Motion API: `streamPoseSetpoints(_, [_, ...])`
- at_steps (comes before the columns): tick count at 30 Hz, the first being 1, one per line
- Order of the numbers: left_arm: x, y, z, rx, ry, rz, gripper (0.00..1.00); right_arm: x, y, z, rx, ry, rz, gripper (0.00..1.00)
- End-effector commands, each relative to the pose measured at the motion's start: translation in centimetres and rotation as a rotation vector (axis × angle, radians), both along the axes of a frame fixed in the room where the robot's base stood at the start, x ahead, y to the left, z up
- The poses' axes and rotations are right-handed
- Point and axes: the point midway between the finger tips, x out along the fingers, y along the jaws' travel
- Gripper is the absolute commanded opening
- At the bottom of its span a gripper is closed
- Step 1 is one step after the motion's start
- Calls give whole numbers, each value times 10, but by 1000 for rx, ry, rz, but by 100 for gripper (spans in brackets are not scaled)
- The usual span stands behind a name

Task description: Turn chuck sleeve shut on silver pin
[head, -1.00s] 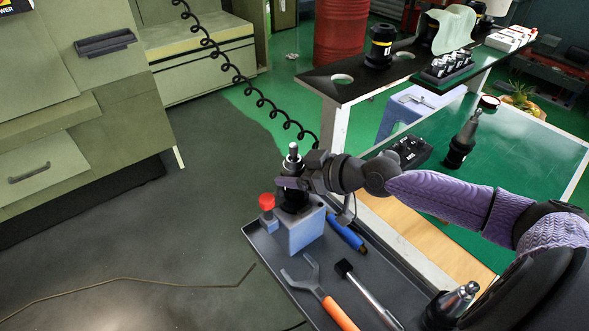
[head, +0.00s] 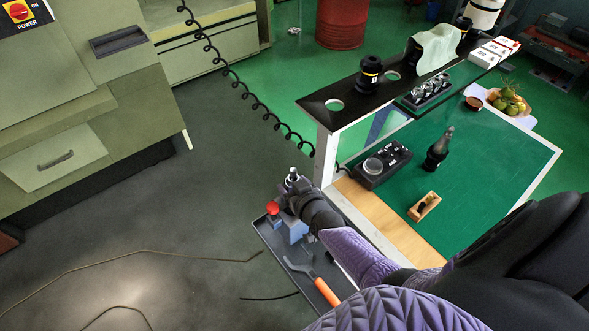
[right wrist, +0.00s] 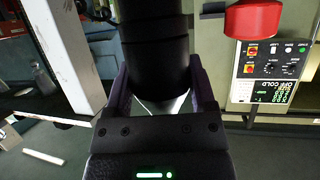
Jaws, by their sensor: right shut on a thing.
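The black chuck sleeve (right wrist: 155,45) stands upright in the right wrist view, between the two purple fingers of my right gripper (right wrist: 161,88). The gripper is shut on it. In the head view my right gripper (head: 290,196) is around the sleeve at the grey-blue block (head: 294,230) on the cart tray, and it hides most of the sleeve. The silver pin (head: 292,174) sticks up from the top of the chuck. How tightly the sleeve sits on the pin cannot be told. My left gripper is not in view.
A red knob (head: 272,208) stands beside the block. An orange-handled wrench (head: 326,291) lies on the dark tray (head: 268,238). A green-topped bench (head: 470,190) with a black box (head: 382,165) and tool holders is to the right. A coiled black cable (head: 240,83) hangs behind.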

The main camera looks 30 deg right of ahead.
Motion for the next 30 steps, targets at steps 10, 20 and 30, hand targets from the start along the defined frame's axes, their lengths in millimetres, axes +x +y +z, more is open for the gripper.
streamPoseSetpoints(10, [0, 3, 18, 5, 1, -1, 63, 2, 1, 2, 3, -6, -218, 13])
streamPoseSetpoints(20, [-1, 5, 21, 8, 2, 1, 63, 2, 0, 1, -1, -8, -303, 13])
streamPoseSetpoints(30, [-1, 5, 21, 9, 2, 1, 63, 3, -1, 2, -4, -9, -314, 13])
